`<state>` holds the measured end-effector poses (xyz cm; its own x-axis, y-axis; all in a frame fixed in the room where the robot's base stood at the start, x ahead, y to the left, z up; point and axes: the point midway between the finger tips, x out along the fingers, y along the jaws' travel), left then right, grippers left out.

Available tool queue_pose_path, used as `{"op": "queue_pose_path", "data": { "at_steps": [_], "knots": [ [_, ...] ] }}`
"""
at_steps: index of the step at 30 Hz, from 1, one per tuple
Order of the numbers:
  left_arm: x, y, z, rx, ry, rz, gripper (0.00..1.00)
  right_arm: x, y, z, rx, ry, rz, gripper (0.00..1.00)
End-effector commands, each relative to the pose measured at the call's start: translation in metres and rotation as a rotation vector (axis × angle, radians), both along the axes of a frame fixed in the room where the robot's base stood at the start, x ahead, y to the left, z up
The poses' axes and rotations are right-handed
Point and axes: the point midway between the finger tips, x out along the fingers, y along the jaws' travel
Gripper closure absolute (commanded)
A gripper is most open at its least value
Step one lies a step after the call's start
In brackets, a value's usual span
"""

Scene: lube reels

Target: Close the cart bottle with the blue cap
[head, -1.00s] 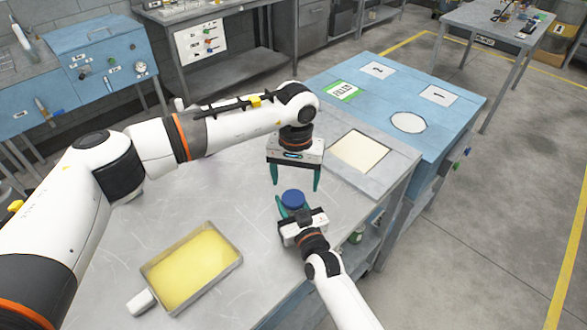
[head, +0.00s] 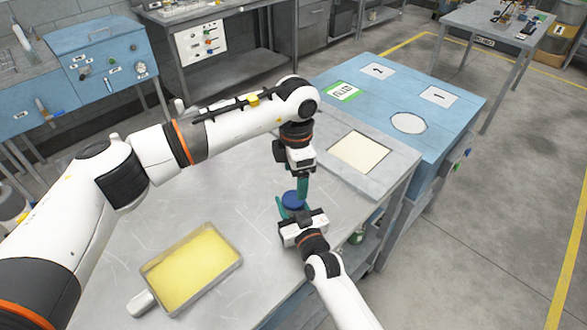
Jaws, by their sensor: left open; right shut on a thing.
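The blue cap (head: 292,199) shows at the right part of the metal cart top, between the teal fingers of my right gripper (head: 294,208). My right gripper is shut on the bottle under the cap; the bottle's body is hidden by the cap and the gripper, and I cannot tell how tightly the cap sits. My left gripper (head: 302,188) is open and points down just above and beside the cap. Its fingers are seen nearly edge-on, overlapping each other, and I cannot tell whether they touch the cap.
A tray with a yellow pad (head: 193,268) lies at the front left of the cart top. A cream square panel (head: 360,152) lies at its right end. A blue cabinet (head: 460,105) with labels and a white disc stands beyond. The middle of the cart top is clear.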

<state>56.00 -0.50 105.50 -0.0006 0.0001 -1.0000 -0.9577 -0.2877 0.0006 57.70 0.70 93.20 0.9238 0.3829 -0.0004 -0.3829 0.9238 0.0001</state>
Motion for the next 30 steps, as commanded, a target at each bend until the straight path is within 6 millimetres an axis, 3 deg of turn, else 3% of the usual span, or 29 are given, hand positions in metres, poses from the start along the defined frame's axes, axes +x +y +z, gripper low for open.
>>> {"op": "queue_pose_path", "data": {
  "at_steps": [21, 30],
  "knots": [
    [0.0, 0.003, 0.01, 0.001, 0.001, 1.497, 0.24, 0.0, 0.0, 0.0, 0.0, 0.0, 0.0, 1.0],
    [0.0, 0.004, 0.013, 0.002, 0.001, 1.958, 0.24, 0.0, 0.0, 0.0, 0.0, 0.0, 0.0, 1.0]
  ]
}}
